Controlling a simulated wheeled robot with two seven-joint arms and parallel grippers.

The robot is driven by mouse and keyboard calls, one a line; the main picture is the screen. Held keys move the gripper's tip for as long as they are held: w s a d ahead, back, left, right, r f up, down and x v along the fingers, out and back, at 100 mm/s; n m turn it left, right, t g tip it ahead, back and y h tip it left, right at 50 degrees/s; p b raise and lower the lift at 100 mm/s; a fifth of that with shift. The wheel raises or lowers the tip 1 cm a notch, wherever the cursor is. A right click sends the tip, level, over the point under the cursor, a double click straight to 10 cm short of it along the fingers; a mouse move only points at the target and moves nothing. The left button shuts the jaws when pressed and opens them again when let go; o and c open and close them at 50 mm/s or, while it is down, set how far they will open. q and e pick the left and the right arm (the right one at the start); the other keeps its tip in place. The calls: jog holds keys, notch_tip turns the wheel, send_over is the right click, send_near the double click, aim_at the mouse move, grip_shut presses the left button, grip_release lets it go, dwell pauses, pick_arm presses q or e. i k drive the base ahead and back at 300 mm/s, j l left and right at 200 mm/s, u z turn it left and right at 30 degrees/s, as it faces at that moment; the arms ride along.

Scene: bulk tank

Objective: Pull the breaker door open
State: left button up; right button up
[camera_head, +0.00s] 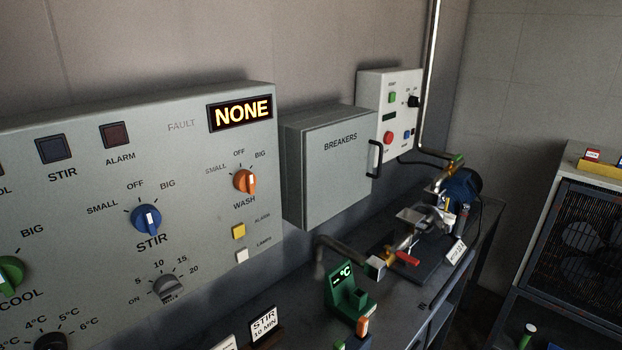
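The breaker box is a grey metal cabinet on the wall at the middle of the head view. Its door (338,180), marked BREAKERS, looks shut. A black bar handle (375,159) stands upright at the door's right edge. Neither of my grippers shows in this view, so I cannot see their state or where they are relative to the handle.
A large control panel (205,205) with knobs and a NONE display stands left of the breaker box. A smaller control box (391,100) is behind it on the right. Below, a dark bench (300,290) carries pipes, a blue pump (463,188) and a green thermometer (345,292).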

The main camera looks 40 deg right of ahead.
aim_at(338, 157)
jog(key=l+z, duration=0.1)
jog(key=z, duration=0.3)
jog(key=k+l+z, duration=0.1)
jog(key=z, duration=0.35)
jog(key=l+z, duration=0.15)
jog(key=z, duration=0.25)
